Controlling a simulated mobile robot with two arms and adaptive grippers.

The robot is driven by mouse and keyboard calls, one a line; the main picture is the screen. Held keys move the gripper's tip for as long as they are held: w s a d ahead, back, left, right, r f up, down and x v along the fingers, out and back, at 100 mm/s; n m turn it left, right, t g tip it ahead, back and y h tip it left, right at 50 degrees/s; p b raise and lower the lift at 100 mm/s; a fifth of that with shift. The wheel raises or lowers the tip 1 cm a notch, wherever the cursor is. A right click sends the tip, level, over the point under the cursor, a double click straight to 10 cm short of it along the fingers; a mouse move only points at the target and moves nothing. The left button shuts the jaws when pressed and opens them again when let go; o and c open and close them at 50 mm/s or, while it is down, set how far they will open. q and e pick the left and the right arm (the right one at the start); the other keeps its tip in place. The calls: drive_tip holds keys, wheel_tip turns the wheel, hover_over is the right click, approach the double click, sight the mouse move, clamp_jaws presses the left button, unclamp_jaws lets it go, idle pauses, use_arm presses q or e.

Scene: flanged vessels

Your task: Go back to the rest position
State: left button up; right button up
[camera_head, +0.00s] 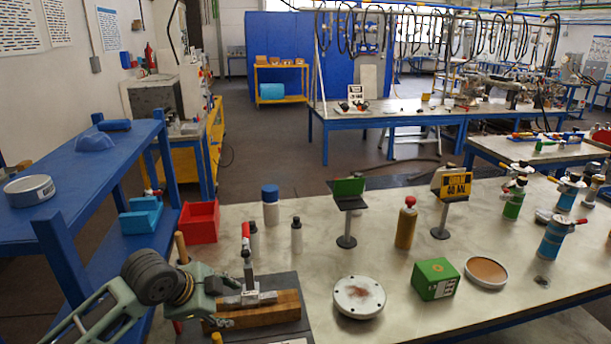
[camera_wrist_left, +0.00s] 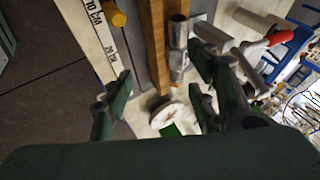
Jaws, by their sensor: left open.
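My left gripper (camera_head: 222,303) comes in from the left, over the near left end of the workbench, close to a wooden block (camera_head: 262,312). It also shows in the left wrist view (camera_wrist_left: 160,92), with its fingers apart and nothing between them. A metal clamp with a red handle (camera_head: 248,270) stands on the wooden block; the block (camera_wrist_left: 157,40) and the red handle (camera_wrist_left: 279,38) also show in the wrist view. I cannot tell whether the gripper touches the block. My right gripper is not in view.
The workbench (camera_head: 320,240) bears a round white flange (camera_head: 359,297), a green box (camera_head: 436,279), a tan disc (camera_head: 486,272), an amber bottle (camera_head: 406,223) and small stands. A red bin (camera_head: 199,222) and a blue shelf (camera_head: 85,190) stand at the left.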

use_arm(q)
drive_tip(key=s+d+f+n, duration=0.2)
drive_tip(key=s+d+f, duration=0.5)
drive_tip(key=s+f, duration=0.15)
drive_tip(key=s+a+f+n+g+y, duration=0.1)
drive_tip(key=s+a+f+n+g, duration=0.15)
drive_tip(key=s+n, duration=0.65)
drive_tip(key=s+a+f+n+g+y, duration=0.1)
drive_tip(key=s+a+f+n+y, duration=0.2)
drive_tip(key=s, duration=1.2)
wheel_tip(320, 180, down, 27)
drive_tip(key=s+d+h, duration=0.1)
drive_tip(key=s, duration=0.1)
drive_tip(key=s+a+f+m+g, duration=0.1)
drive_tip(key=s+a+f+g, duration=0.1)
drive_tip(key=s+f, duration=1.3)
drive_tip(key=shift+s+a+f, duration=0.25)
drive_tip(key=shift+s+a, duration=0.15)
drive_tip(key=shift+s, duration=0.3)
